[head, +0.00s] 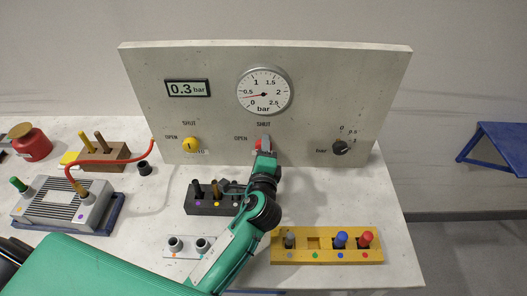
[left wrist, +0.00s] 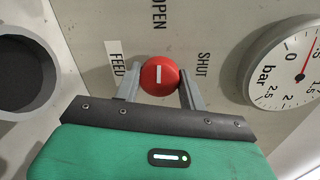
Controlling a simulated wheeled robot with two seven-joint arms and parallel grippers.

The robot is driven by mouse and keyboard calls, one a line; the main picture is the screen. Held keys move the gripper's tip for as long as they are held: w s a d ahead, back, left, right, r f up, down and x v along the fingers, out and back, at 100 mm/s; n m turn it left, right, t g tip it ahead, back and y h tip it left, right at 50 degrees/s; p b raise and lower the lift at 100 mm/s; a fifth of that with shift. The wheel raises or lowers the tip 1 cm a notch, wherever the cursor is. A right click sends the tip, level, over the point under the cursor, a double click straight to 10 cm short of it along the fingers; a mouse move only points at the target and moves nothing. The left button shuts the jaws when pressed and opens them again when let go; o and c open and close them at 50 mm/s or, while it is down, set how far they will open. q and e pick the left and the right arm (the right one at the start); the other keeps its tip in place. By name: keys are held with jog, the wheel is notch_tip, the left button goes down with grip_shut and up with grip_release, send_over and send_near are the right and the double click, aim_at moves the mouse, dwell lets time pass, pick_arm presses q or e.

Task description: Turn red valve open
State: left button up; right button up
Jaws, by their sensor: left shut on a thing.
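The red valve (head: 259,144) is a round knob low on the upright grey panel (head: 215,130), with OPEN printed to its left and SHUT above it. In the left wrist view the red valve (left wrist: 160,76) shows a white line that runs towards the OPEN label, not towards SHUT. My left gripper (head: 265,152) is shut on the valve, one finger on each side of it in the left wrist view (left wrist: 160,88). In the head view the gripper partly hides the knob. My right gripper is not in view.
A yellow knob (head: 190,145) and a black knob (head: 341,147) flank the valve. A dark block (head: 200,208) and a yellow rack (head: 327,257) stand near my arm.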

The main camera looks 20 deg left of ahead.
pick_arm(q)
jog(key=shift+n, duration=0.4)
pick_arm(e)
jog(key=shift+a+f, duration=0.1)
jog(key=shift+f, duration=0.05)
pick_arm(q)
jog(key=o, duration=1)
jog(key=shift+a, duration=0.1)
jog(key=shift+s, duration=0.1)
jog(key=b+v, duration=0.3)
jog(key=v, duration=1)
jog(key=shift+s, duration=0.3)
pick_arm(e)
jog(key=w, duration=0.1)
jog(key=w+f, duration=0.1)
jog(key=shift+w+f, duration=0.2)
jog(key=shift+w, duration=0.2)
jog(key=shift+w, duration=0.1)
